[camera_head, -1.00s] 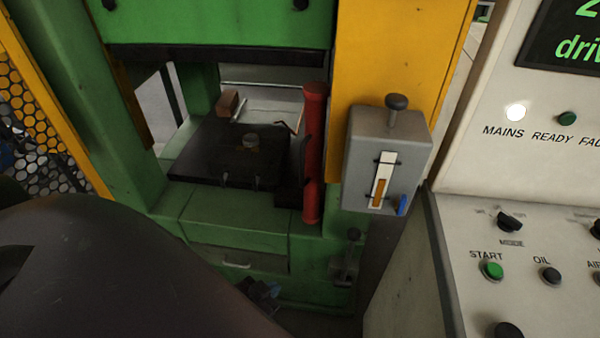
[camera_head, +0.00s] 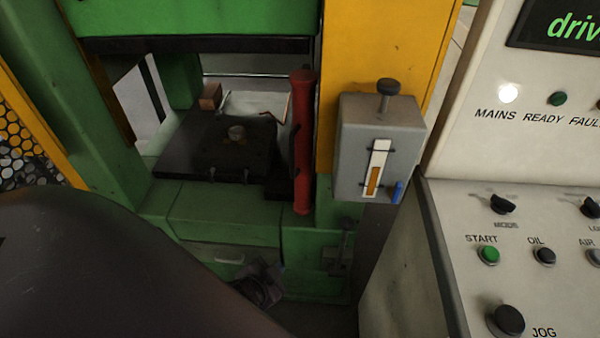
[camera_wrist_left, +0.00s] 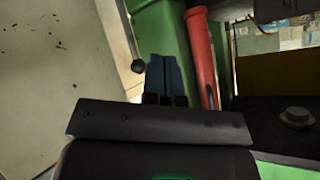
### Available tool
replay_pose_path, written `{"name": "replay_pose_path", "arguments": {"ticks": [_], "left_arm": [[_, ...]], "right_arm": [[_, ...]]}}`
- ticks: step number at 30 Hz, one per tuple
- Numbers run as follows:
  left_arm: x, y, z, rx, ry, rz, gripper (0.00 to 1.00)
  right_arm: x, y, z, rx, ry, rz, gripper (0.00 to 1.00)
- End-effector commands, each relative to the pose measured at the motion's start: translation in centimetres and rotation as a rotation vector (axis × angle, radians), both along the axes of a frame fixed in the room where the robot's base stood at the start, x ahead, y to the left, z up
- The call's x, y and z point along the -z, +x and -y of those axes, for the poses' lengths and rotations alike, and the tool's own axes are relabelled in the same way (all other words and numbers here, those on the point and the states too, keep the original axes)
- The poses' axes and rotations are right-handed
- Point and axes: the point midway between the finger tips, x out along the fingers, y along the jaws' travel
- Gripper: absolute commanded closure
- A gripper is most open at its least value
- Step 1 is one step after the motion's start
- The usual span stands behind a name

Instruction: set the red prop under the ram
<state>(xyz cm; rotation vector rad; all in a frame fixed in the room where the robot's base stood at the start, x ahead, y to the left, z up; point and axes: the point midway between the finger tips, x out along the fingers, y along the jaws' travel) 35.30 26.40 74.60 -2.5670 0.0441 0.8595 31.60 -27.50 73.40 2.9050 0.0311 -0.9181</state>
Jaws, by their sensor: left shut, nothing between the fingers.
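The red prop (camera_head: 302,140) is a long red tube with collared ends. It stands upright at the front right of the press, beside the yellow column; it also shows in the left wrist view (camera_wrist_left: 203,58). The ram (camera_head: 195,22) is the green block above, with a dark lower edge. Below it lies the dark bed plate (camera_head: 190,150), with an open gap between. My left gripper (camera_head: 270,272) is low in front of the press, below and left of the prop's foot. Its bluish fingers (camera_wrist_left: 165,76) are shut and empty, apart from the prop. My right gripper is out of view.
A grey gauge box (camera_head: 380,145) with a black knob juts out right of the prop. The control console (camera_head: 450,240) stands at the right. A small brown block (camera_head: 210,96) and a round stud (camera_head: 236,132) are on the bed plate.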

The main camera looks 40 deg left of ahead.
Motion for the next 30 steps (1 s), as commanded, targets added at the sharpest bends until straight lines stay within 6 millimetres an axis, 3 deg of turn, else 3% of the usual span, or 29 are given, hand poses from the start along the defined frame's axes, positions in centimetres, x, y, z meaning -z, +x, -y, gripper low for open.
{"name": "replay_pose_path", "arguments": {"ticks": [8,14,21,30], "left_arm": [[-3.5,5.7,0.5,0.037,0.528,-0.007,1.0],[-8.5,8.6,0.6,-0.048,0.874,0.022,1.0],[-13.3,9.7,0.9,-0.176,1.118,0.057,1.0],[-14.7,9.8,1.1,-0.216,1.173,0.067,1.0]], "right_arm": [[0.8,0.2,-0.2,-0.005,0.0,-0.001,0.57],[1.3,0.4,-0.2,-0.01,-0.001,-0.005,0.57],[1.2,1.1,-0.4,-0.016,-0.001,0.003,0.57],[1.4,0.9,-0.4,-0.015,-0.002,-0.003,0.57]]}}
